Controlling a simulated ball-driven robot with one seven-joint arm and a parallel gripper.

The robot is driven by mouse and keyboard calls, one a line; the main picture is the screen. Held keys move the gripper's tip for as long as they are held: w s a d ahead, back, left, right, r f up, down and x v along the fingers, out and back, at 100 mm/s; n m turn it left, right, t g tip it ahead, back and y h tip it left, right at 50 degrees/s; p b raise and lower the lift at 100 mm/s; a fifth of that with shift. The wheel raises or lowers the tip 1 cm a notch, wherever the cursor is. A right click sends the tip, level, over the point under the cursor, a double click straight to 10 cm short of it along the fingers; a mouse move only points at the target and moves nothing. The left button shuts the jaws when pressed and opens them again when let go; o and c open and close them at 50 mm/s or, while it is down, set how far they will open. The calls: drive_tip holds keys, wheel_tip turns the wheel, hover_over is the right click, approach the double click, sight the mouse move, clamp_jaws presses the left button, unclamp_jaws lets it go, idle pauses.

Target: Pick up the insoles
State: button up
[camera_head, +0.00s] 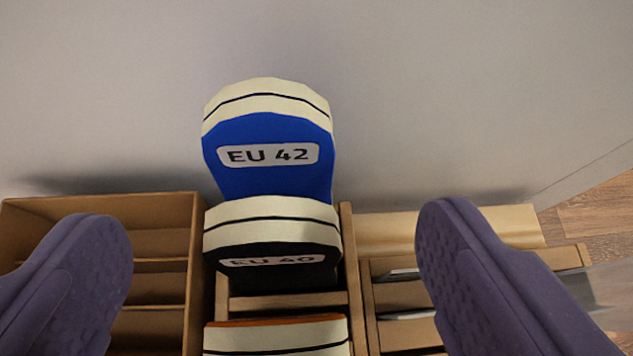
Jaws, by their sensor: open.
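A blue insole stack (268,160) labelled EU 42 stands upright at the back of the middle rack, its cream top edge crossed by a dark line. In front of it stands a black insole stack (270,280) labelled EU 40, partly covering the blue one. A third stack with an orange edge (275,336) is cut off by the bottom of the view. My gripper (272,225) is open, with one purple finger on each side of the stacks. The fingers are apart from them, and nothing is between the pads in contact.
A wooden rack (352,290) holds the stacks. An empty slotted wooden box (100,203) is at the left. Another wooden rack (572,258) at the right holds some thin grey items, partly hidden by my finger. A plain grey wall (450,90) rises behind. Wood floor (600,215) shows at far right.

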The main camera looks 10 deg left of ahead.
sight(269, 152)
drive_tip(key=b+x, duration=0.1)
drive_tip(key=x, duration=0.2)
drive_tip(key=b+x, duration=0.2)
drive_tip(key=x, duration=0.1)
drive_tip(key=shift+w+a, duration=0.15)
drive_tip(key=shift+a, duration=0.15)
drive_tip(key=shift+w+f, duration=0.1)
drive_tip(key=shift+w, duration=0.25)
drive_tip(key=shift+c, duration=0.3)
